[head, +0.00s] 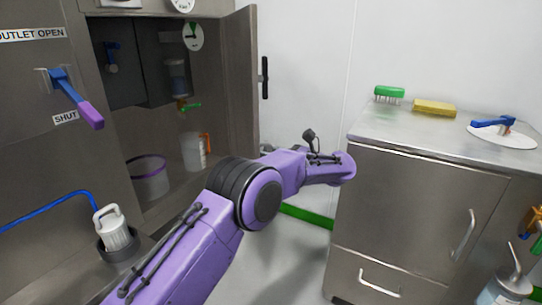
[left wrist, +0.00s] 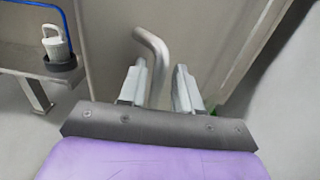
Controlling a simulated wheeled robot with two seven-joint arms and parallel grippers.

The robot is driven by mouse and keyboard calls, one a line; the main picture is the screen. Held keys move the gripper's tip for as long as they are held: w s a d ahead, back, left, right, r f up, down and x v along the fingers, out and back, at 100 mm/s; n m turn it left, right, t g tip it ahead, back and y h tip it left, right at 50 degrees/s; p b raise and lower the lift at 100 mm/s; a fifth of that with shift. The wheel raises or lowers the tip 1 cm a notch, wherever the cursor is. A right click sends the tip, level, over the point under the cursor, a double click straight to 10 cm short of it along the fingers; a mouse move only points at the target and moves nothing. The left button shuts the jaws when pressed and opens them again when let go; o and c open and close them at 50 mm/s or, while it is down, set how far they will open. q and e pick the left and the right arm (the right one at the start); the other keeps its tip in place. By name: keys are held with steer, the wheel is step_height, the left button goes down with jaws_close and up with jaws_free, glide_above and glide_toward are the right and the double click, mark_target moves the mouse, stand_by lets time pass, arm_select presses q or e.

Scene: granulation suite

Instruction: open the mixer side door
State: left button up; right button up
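A bent metal handle (left wrist: 154,52) stands out from a pale grey panel (left wrist: 105,50) in the left wrist view. My left gripper (left wrist: 160,67) has its two fingers apart, one on each side of the handle's lower part. A gap shows at the right finger; I cannot tell whether the left finger touches. In the head view my left arm crosses the middle, and its fingers and this handle are hidden. The steel mixer front at left carries an outlet lever (head: 75,98) with a purple grip, by OPEN and SHUT labels. My right gripper is out of view.
A compartment with a bucket (head: 149,178) and jug (head: 193,152) stands open; its door (head: 240,80) has a black handle. A steel cabinet (head: 415,200) stands at right, with a green brush (head: 389,92) and yellow sponge (head: 434,108) on top. A white-handled vessel (head: 112,228) is lower left.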

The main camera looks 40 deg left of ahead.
arm_select(q)
steer(key=shift+d, duration=0.1)
steer(key=w+d+p, duration=0.1)
steer(key=d+p, duration=0.1)
steer(key=d, duration=0.8)
steer(key=shift+w+d, duration=0.2)
steer(key=shift+w, duration=0.2)
